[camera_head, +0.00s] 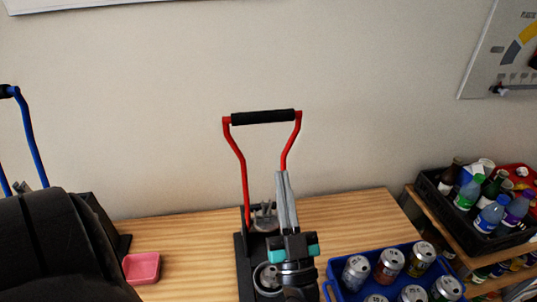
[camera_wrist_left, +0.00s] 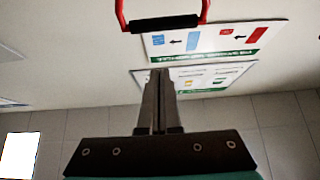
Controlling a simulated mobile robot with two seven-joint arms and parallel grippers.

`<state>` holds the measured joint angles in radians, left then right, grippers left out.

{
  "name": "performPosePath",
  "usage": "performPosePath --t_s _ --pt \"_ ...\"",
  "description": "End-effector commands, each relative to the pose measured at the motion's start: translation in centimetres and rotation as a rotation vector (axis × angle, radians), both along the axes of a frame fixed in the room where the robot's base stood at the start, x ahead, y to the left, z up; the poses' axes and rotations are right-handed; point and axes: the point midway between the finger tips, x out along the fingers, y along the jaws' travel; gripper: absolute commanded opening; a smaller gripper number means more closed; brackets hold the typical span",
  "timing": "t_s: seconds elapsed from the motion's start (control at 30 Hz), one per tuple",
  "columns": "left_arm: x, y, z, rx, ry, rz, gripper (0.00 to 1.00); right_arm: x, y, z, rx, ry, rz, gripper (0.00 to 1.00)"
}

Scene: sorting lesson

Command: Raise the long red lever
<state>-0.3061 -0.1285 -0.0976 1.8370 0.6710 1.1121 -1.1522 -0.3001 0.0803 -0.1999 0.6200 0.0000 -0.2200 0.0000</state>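The long red lever (camera_head: 240,158) stands upright on a black base (camera_head: 246,270) on the wooden table, with a black grip bar (camera_head: 263,117) across its top. My left gripper (camera_head: 283,174) is in front of the lever's right side, below the bar, with its fingers together and pointing up. In the left wrist view the fingers (camera_wrist_left: 159,74) are closed with nothing between them. The black grip (camera_wrist_left: 165,23) and red arms of the lever show beyond the fingertips there, apart from them. My right gripper is not in view.
A blue lever (camera_head: 34,145) stands at the left. A pink dish (camera_head: 142,268) lies on the wooden table (camera_head: 180,235). A blue crate (camera_head: 335,282) of cans is at the front right, and a black crate (camera_head: 430,190) of bottles stands further right.

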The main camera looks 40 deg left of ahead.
Motion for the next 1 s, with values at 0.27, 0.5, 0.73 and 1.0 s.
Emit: performPosePath --t_s 0.27,0.5,0.73,1.0 --pt "2.9 3.6 3.8 0.002 -0.003 -0.003 0.0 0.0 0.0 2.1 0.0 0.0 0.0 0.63" --pt "5.5 6.7 5.1 0.003 0.002 -0.004 0.0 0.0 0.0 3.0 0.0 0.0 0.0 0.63" --pt "6.7 8.4 4.7 -0.002 0.0 -0.003 0.0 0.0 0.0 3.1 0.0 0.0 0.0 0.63" --pt "6.9 8.6 4.6 -0.003 0.001 -0.004 0.0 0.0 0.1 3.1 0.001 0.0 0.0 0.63"
